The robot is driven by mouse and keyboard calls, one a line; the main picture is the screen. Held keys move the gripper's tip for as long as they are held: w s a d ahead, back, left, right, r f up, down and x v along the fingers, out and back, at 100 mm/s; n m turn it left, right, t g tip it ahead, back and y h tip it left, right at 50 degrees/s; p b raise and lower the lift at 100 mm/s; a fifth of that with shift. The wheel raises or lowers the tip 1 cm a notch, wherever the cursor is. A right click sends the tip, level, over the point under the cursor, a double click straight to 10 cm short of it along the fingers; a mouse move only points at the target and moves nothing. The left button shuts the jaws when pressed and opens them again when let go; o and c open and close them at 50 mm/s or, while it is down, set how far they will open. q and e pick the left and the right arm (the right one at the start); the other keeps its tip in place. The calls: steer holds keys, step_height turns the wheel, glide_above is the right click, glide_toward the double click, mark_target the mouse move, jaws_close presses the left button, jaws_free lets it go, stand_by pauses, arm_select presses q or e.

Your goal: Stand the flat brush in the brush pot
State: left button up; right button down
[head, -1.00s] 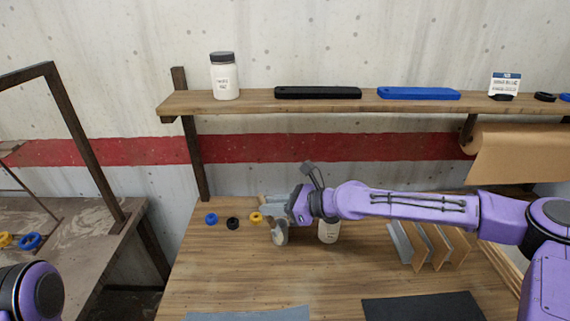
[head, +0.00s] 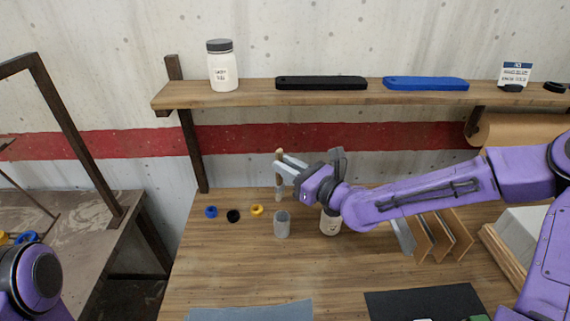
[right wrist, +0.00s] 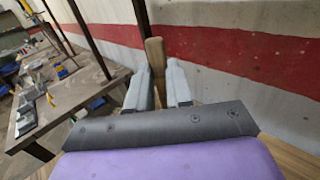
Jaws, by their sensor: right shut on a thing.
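The flat brush (head: 279,188) is in my right gripper (head: 283,163), which is shut on its wooden handle. The brush hangs roughly upright with its handle top showing above the fingers. In the right wrist view the handle (right wrist: 155,62) stands between the two grey fingers (right wrist: 160,85). The brush pot (head: 282,225), a small grey cup, stands upright on the bench. In the head view the brush's lower end appears above and behind the pot's rim, apart from it. The inside of the pot cannot be made out. My left gripper is out of view.
A white jar (head: 329,222) stands right of the pot, partly hidden by my right arm. Blue, black and yellow rings (head: 257,210) lie to the left. Upright boards in a rack (head: 437,238) stand further right. The shelf (head: 330,92) runs above.

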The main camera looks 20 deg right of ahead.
mark_target(282, 197)
step_height(282, 197, down, 5)
steer(key=b, duration=0.4)
steer(key=shift+d, duration=0.15)
steer(key=shift+s+f+b, duration=0.1)
steer(key=shift+f+b, duration=0.6)
steer(key=shift+b, duration=0.15)
step_height(282, 197, down, 5)
steer(key=b, duration=0.4)
steer(key=shift+f, duration=0.15)
steer(key=c, duration=0.9)
jaws_free()
steer(key=shift+c, duration=0.2)
